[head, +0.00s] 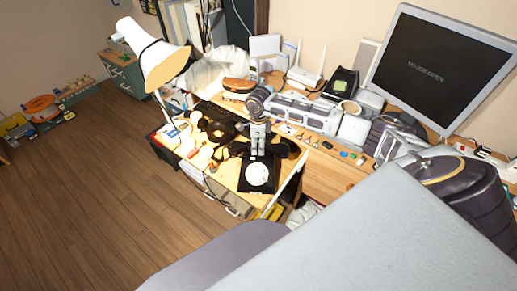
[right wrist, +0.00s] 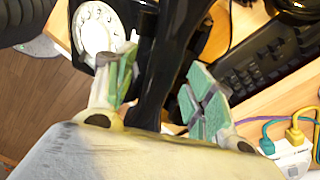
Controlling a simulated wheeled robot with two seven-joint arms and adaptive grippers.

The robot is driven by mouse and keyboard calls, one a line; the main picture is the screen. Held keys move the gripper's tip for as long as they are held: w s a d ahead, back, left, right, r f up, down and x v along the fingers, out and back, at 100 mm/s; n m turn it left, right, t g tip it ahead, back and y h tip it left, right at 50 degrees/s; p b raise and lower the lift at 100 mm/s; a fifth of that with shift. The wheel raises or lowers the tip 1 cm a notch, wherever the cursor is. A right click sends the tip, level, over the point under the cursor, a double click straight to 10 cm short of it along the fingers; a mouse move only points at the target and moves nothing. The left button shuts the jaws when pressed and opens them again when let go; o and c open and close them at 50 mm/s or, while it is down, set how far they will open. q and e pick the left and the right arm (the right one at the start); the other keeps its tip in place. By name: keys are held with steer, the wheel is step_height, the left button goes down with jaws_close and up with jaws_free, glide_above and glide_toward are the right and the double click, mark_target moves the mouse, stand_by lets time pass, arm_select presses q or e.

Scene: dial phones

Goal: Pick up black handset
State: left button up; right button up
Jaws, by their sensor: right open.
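The black handset (right wrist: 165,60) runs between the two green-padded fingers of my right gripper (right wrist: 165,90) in the right wrist view. The fingers are open, one on each side of it, and I cannot tell whether either touches it. The black phone base with its white dial (right wrist: 97,28) is at the upper left there. In the head view the phone's dial (head: 258,174) faces up near the desk's front edge. My right gripper (head: 258,150) is just behind the dial, over the handset (head: 287,148), and hides its middle. My left gripper is not in view.
The desk (head: 325,178) is crowded: a black keyboard (right wrist: 270,60), a white lamp (head: 160,58), a monitor (head: 440,68) and several small items. Coloured cables run to a white plug block (right wrist: 290,160). The wooden floor (head: 90,190) at left is largely clear.

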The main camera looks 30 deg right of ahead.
steer(key=shift+f, duration=1.1)
steer(key=shift+c, duration=0.4)
